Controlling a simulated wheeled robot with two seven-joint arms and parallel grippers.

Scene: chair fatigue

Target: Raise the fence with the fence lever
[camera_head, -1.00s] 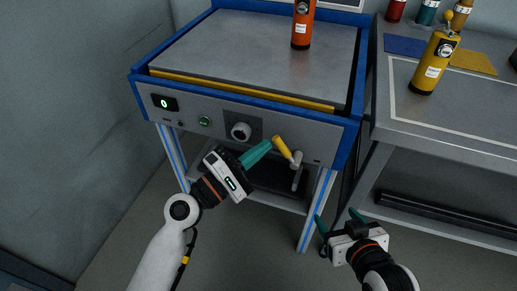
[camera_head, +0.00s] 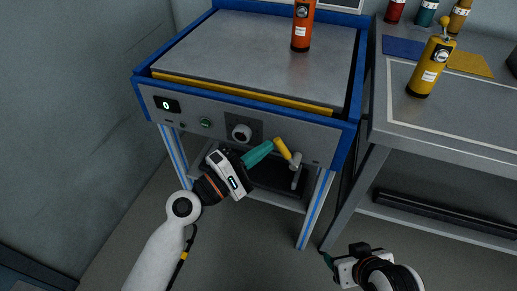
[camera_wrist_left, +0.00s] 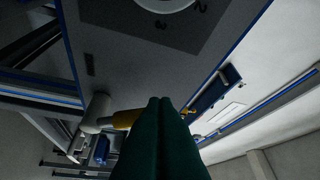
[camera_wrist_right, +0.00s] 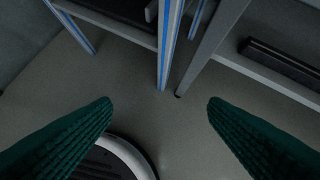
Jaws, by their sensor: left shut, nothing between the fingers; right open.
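The fence lever (camera_head: 282,148) has a yellow handle on a grey hub at the right of the machine's front panel. It tilts up and left from the hub. A yellow bar (camera_head: 240,93), seemingly the fence, runs along the front edge of the grey top, low against it. My left gripper (camera_head: 271,145) is shut and empty, its teal fingertips close beside the handle's upper end. In the left wrist view the fingers (camera_wrist_left: 160,102) partly cover the yellow handle (camera_wrist_left: 127,118); I cannot tell whether they touch. My right gripper (camera_wrist_right: 159,103) is open and empty over the floor.
The front panel holds a display (camera_head: 166,104), a green button (camera_head: 205,123) and a dial (camera_head: 241,133). An orange bottle (camera_head: 302,27) stands on the machine top. The side table (camera_head: 440,120) at right holds a yellow bottle (camera_head: 431,68). Floor in front is clear.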

